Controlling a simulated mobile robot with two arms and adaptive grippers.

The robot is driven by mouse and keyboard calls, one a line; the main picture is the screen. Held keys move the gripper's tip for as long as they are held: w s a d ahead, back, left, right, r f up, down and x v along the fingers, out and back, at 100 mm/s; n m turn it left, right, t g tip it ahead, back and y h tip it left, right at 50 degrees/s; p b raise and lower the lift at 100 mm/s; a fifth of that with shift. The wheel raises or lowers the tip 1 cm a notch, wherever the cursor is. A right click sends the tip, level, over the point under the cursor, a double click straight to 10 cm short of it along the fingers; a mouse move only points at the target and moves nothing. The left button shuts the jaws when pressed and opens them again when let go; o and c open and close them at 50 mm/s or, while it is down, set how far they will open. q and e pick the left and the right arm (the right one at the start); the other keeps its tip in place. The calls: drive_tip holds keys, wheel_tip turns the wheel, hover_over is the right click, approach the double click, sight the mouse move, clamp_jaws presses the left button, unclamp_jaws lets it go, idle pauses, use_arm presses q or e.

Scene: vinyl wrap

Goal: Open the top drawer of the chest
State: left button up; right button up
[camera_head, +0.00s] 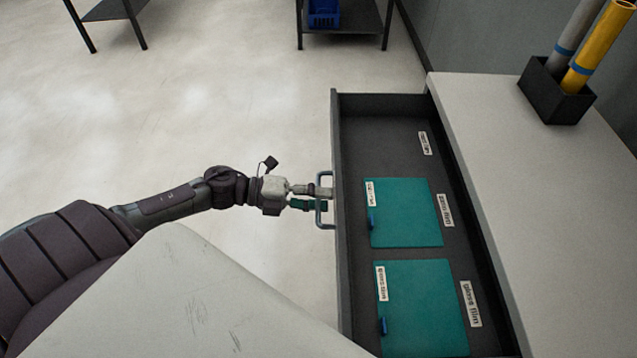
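The top drawer (388,130) of the chest (540,220) is pulled far out to the left, so its dark inside shows. Its front edge carries a bar handle (319,222). My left gripper (322,198) is at this handle, with one finger passing over the bar and the other under it. The fingers look closed on the bar. My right gripper is not in view.
Two teal panels (405,212) (425,308) and several white labels lie in the drawer. A black holder (556,92) with grey and yellow rolls stands on the chest top. A dark shelf with a blue crate (323,14) stands behind. The floor left of the drawer is clear.

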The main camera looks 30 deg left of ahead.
use_arm(q)
drive_tip(key=v, duration=1.2)
idle(0.5)
